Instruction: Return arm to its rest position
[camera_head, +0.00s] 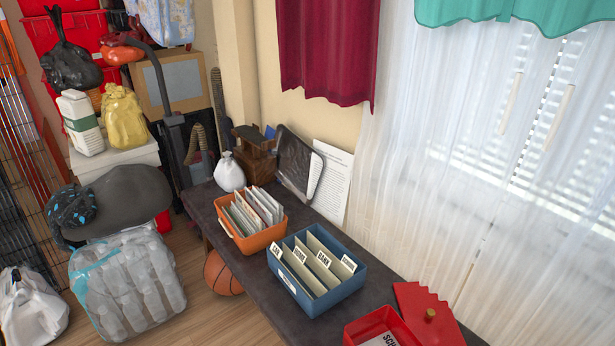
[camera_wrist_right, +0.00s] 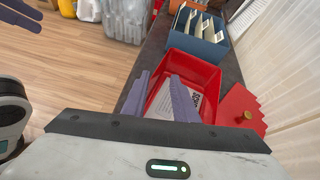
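No gripper or arm shows in the head view. In the right wrist view my right gripper (camera_wrist_right: 160,90) has its two purple-grey fingers apart with nothing between them. Behind the fingers is an open red tote (camera_wrist_right: 196,62) with a printed paper (camera_wrist_right: 196,98) in it. At the upper left of that view are purple-grey fingers (camera_wrist_right: 22,12), apparently my left gripper's, cut off by the frame edge. They are over the floor area, with no object visible at them.
The dark bench (camera_head: 385,292) holds an orange file box (camera_head: 255,241), a blue divider box (camera_head: 318,303), the red tote (camera_head: 352,338) and a red lid (camera_head: 428,300) with a gold knob. A basketball (camera_head: 222,273) is below. Bags crowd the left; wood floor (camera_wrist_right: 60,60) is clear.

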